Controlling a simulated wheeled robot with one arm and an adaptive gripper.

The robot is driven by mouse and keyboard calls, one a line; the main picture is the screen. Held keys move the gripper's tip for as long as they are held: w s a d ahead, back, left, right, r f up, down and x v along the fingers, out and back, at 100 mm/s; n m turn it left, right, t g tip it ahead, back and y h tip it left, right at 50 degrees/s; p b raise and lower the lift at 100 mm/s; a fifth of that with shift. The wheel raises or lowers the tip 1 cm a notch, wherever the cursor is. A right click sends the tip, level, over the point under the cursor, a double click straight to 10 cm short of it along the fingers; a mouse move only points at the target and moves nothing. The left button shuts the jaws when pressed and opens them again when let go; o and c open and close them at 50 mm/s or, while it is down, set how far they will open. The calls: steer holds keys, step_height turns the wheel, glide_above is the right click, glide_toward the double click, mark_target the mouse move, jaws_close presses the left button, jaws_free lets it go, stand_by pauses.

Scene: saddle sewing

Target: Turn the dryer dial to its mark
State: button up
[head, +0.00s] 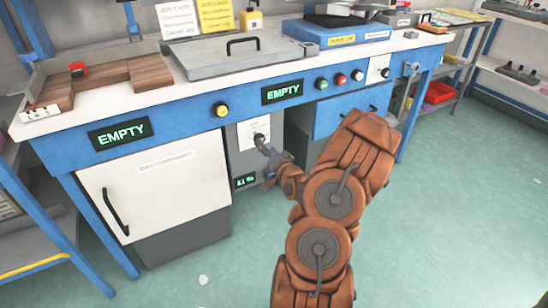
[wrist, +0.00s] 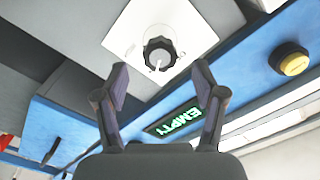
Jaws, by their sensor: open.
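The dryer dial (wrist: 160,54) is a black ribbed knob with a grey face and a pale pointer line, on a white plate (wrist: 125,30). In the wrist view it sits just beyond and between the two fingertips. My gripper (wrist: 161,76) is open and empty, one finger to each side of the dial, with no clear contact. In the head view my gripper (head: 266,152) is at the grey dryer panel, right in front of the white dial plate (head: 249,128), and partly covers the dial. I cannot make out the target mark on the plate.
A small green-lit display (head: 245,181) is below the dial. A yellow button (head: 221,109) and an EMPTY display (head: 283,92) are on the blue rail above. A white cabinet door (head: 155,185) is to the left, blue drawers (head: 335,112) to the right. The floor in front is clear.

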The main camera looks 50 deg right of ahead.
steer(key=shift+v, duration=2.8)
steer(key=w+a+r+n+g+y+p, duration=0.4)
steer(key=w+a+r+n+p, duration=0.1)
steer(key=a+p, duration=0.25)
steer(key=s+a+r+n+g+p, duration=0.4)
steer(key=a+r+g+p, duration=0.25)
steer(key=a+r, duration=0.35)
steer(key=s+a+r+n+g+y+p, duration=0.1)
steer(key=s+a+r+n+g+p, duration=0.1)
steer(key=s+a+r+g+p, duration=0.2)
steer(key=s+a+r+n+g+p, duration=0.1)
steer(key=s+a+r+g+p, duration=0.3)
steer(key=s+a+r+p, duration=0.5)
steer(key=s+a+r, duration=0.4)
steer(key=s+r, duration=0.1)
steer(key=s, duration=0.3)
steer(key=s+a+r, duration=0.5)
steer(key=s+r, duration=0.1)
steer(key=s, duration=0.2)
steer(key=shift+a+r+n+y+p, duration=0.2)
steer(key=shift+r+n+y+p, duration=0.15)
steer(key=shift+n+y+p, duration=0.05)
